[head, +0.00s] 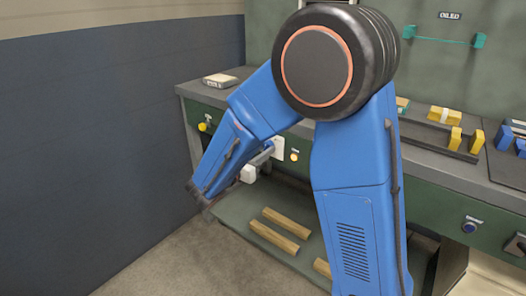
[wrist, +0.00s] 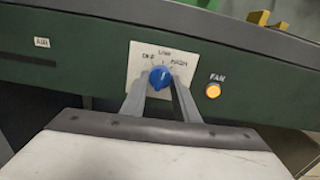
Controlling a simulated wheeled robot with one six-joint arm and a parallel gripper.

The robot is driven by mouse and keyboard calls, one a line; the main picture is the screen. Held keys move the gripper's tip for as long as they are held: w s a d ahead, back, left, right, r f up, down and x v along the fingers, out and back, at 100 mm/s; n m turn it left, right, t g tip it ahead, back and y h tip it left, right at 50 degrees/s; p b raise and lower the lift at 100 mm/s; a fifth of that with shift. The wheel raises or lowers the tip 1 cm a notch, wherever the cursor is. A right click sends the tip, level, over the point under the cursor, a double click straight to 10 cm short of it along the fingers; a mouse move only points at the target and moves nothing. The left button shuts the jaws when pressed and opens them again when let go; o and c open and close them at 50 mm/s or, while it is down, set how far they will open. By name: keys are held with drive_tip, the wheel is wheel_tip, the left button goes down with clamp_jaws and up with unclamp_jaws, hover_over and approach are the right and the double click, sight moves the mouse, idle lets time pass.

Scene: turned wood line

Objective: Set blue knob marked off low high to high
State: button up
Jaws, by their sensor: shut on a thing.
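The blue knob (wrist: 159,77) sits on a white plate (wrist: 139,62) on the dark green panel front in the wrist view. The plate carries OFF at left, LOW at top and HIGH at right. My gripper (wrist: 160,84) is shut on the knob, one grey finger on each side. The knob's pointer is small; it seems to face up near LOW, but I cannot tell surely.
A lit amber button (wrist: 213,90) marked FAN is close right of the knob. An AIR label (wrist: 41,43) is at left. Wooden bars (head: 274,237) lie on the lower shelf. A wall (head: 90,130) stands at left.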

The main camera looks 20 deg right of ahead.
drive_tip(key=m, duration=0.7)
idle(0.5)
drive_tip(key=o, duration=1.1)
drive_tip(key=shift+c, duration=0.2)
drive_tip(key=v, duration=1.7)
drive_tip(key=shift+a, duration=0.2)
drive_tip(key=shift+s+d, duration=0.1)
